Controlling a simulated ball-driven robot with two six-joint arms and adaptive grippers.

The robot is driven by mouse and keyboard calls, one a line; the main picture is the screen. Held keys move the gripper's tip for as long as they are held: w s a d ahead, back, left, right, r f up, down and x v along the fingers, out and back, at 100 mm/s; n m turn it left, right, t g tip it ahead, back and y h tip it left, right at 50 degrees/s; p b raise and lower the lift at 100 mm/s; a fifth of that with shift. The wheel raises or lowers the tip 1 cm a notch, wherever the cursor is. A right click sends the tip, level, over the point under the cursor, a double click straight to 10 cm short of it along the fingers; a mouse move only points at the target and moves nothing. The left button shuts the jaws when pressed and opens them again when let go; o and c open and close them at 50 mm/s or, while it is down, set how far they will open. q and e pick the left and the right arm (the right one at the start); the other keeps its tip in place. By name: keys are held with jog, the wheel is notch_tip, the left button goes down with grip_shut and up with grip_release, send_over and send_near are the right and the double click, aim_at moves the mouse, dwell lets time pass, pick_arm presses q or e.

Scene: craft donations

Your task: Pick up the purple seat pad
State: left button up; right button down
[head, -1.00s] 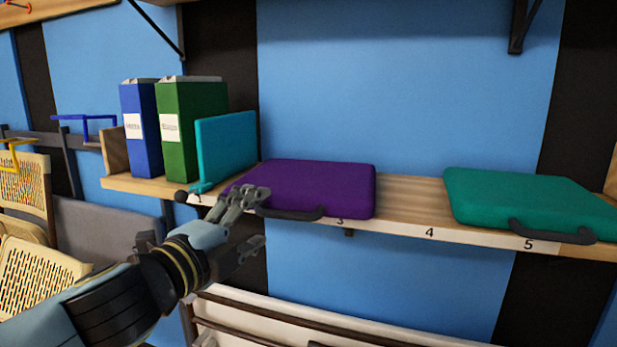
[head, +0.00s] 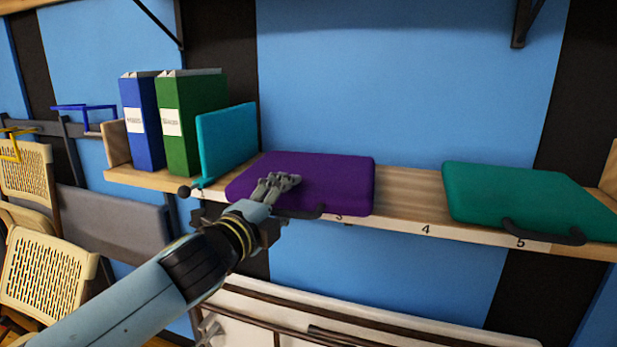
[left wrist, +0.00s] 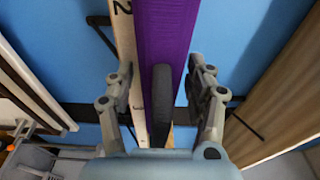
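The purple seat pad (head: 335,180) lies flat on the wooden shelf, its dark handle (head: 303,212) at the front edge. My left gripper (head: 277,184) is at the pad's front left, overlapping it and part of the handle in the head view. In the left wrist view, my left gripper (left wrist: 163,85) is open, its fingers spread on either side of the dark handle (left wrist: 162,100) and the purple pad (left wrist: 165,35). Whether a finger touches the pad I cannot tell. My right gripper is not in view.
A green pad (head: 530,198) lies further right on the shelf (head: 405,200). A teal bookend (head: 226,142) and blue (head: 142,122) and green binders (head: 190,122) stand to the left. Folding chairs (head: 48,270) are at lower left. Bare shelf separates the two pads.

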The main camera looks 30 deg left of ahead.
pick_arm(q)
grip_shut()
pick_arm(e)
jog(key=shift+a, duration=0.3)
